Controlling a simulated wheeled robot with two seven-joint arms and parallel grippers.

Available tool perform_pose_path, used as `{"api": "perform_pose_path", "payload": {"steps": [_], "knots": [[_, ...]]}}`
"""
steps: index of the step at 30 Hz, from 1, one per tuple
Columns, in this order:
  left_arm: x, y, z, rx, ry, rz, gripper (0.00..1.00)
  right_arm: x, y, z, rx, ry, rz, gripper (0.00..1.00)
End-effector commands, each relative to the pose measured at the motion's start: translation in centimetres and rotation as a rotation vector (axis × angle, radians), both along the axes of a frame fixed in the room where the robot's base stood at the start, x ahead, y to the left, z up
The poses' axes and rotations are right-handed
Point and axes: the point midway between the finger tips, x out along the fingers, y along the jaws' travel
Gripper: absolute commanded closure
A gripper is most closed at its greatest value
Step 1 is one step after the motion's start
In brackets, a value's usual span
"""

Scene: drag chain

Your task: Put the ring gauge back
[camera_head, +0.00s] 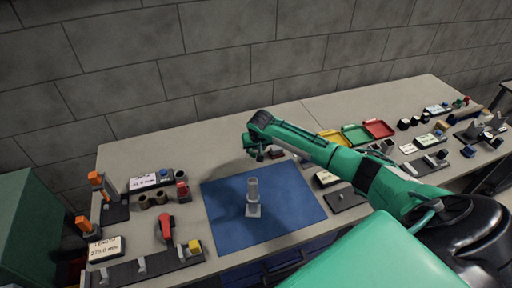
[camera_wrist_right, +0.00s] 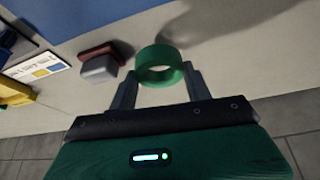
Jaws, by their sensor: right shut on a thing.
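The green ring gauge (camera_wrist_right: 160,54) is between the two fingertips of my right gripper (camera_wrist_right: 158,78) in the right wrist view. The gripper is shut on it and holds it over the grey bench (camera_wrist_right: 225,70). In the head view my right gripper (camera_head: 258,154) is beyond the back edge of the blue mat (camera_head: 285,195), and the ring is too small to make out there. My left gripper is in neither view.
A grey cylinder on a square base (camera_head: 253,195) stands on the mat. A dark red block (camera_wrist_right: 104,52) with a grey block (camera_wrist_right: 98,70) and a label card (camera_wrist_right: 38,66) are left of the ring. Yellow, green and red trays (camera_head: 378,128) lie right of the arm.

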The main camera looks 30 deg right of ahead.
Motion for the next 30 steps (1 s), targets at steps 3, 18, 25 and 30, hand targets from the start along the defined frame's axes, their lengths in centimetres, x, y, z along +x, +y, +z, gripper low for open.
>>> {"api": "perform_pose_path", "payload": {"steps": [3, 18, 25, 30], "knots": [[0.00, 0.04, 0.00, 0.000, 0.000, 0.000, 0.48, 0.03, 0.00, 0.04, 0.000, -0.001, 0.000, 0.75], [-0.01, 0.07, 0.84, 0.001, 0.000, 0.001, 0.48, 0.01, 0.04, 0.14, 0.001, 0.000, 0.000, 0.75], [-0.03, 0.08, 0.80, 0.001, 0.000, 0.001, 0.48, 0.02, 0.03, 0.03, 0.001, 0.000, 0.000, 0.75], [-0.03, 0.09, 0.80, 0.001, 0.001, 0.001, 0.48, 0.03, 0.02, 0.04, 0.001, 0.000, 0.000, 0.75]]}}
